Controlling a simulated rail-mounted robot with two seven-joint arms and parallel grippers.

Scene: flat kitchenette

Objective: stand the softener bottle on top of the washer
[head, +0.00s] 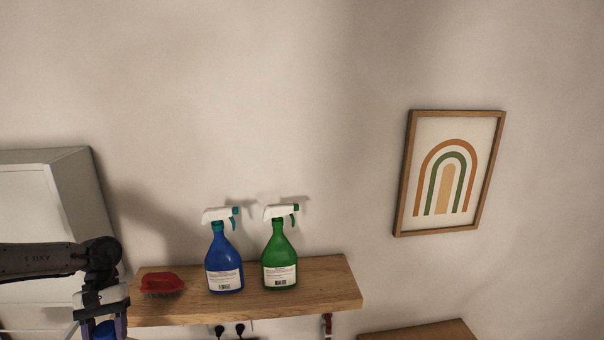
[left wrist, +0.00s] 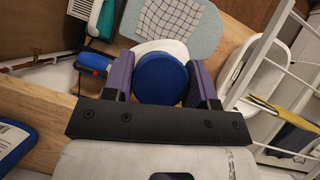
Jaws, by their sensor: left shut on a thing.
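My left gripper (head: 103,327) is low at the left of the head view, beside the left end of a wooden shelf. It is shut on a round blue cap (head: 104,331), which I take to be the softener bottle's top. In the left wrist view the purple fingers of the gripper (left wrist: 161,82) stand on both sides of the blue cap (left wrist: 160,78). A white shape shows just beyond the cap and may be the bottle's body; the rest is hidden. I cannot make out the washer in either view. My right gripper is not in view.
The wooden shelf (head: 325,287) holds a red brush (head: 161,284), a blue spray bottle (head: 225,262) and a green spray bottle (head: 279,258). A white cabinet (head: 75,190) stands at the left. A white rack (left wrist: 262,80) is on the right in the wrist view.

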